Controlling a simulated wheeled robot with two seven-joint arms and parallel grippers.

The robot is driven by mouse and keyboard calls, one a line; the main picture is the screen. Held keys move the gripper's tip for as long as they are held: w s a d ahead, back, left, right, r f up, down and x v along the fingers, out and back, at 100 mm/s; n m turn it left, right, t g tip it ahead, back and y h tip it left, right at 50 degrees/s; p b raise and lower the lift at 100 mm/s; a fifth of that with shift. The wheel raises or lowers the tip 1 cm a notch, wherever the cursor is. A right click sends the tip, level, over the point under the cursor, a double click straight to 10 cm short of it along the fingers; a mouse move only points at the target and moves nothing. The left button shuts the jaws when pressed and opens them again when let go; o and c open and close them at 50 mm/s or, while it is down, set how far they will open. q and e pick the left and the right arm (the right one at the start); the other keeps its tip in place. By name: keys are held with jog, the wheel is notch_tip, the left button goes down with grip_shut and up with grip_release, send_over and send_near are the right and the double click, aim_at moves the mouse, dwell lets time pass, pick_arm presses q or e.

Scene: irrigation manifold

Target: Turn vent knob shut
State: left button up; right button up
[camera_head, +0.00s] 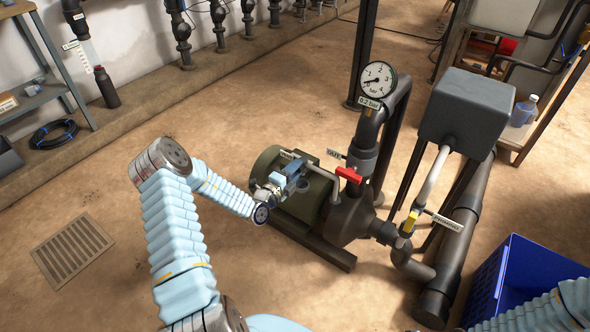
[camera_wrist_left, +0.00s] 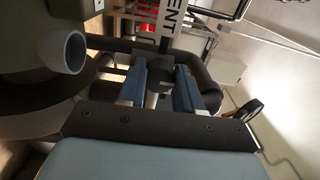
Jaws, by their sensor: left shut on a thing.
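The dark vent knob (camera_wrist_left: 160,92) shows in the left wrist view, between the two blue fingers of my left gripper (camera_wrist_left: 161,74). The fingers are shut on its sides. A white label (camera_wrist_left: 154,20) reading "ENT", its start cut off, is just beyond it. In the head view my left gripper (camera_head: 290,178) is at the top of the green pump motor (camera_head: 313,203), and the knob is hidden there by the gripper. My right gripper is out of view.
A red handle (camera_head: 348,174) and the dark pipe with a pressure gauge (camera_head: 378,79) stand right of my left gripper. A yellow handle (camera_head: 409,223) is lower right. A blue crate (camera_head: 487,283) stands near my right arm. The floor at left is clear around a drain grate (camera_head: 72,250).

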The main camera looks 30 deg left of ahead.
pick_arm(q)
jog(key=shift+f, duration=0.1)
jog(key=o, duration=1)
jog(key=shift+o, duration=0.2)
jog(key=s+a, duration=0.1)
jog(key=s, duration=1.2)
jog(key=shift+s, duration=0.4)
